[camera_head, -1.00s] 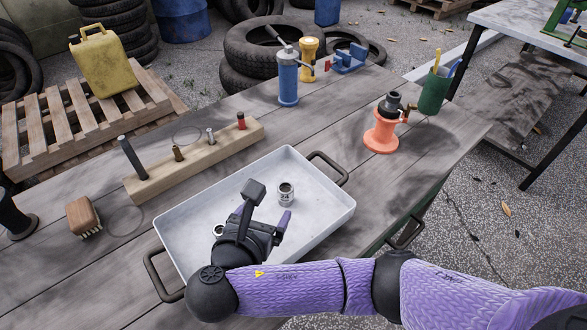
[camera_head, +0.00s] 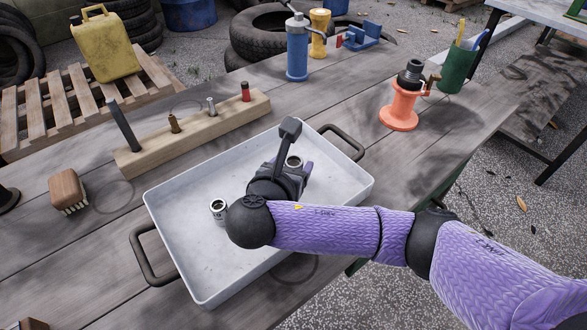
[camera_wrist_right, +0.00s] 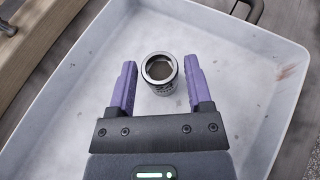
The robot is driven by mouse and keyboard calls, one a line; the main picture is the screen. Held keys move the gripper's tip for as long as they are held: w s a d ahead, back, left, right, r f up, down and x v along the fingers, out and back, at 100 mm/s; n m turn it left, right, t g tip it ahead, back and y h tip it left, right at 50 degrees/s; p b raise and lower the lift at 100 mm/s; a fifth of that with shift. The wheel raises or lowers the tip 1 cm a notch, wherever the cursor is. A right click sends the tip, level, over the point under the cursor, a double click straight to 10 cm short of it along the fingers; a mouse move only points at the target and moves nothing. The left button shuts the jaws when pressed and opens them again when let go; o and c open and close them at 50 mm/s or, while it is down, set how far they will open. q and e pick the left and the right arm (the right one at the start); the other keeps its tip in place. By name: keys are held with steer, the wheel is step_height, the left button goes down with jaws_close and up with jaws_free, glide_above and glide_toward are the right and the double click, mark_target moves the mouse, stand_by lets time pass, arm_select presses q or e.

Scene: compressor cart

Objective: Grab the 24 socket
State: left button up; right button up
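The steel 24 socket (camera_head: 294,161) stands upright in the white tray, partly hidden by my right gripper (camera_head: 286,171) in the head view. In the right wrist view the socket (camera_wrist_right: 160,73) stands between the fingertips of my right gripper (camera_wrist_right: 160,83), with a gap on each side. The fingers are purple and open. The marking on its side is too small to read surely now. A second steel socket (camera_head: 218,208) stands in the tray to the left. My left gripper is not in view.
The white tray (camera_head: 190,270) has raised walls and dark handles. A wooden block (camera_head: 195,132) with upright pegs lies behind it, a brush (camera_head: 67,189) to the left. An orange stand (camera_head: 401,108) and a green cup (camera_head: 455,68) are at right. Tray floor around the sockets is clear.

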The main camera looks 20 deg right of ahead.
jaws_close()
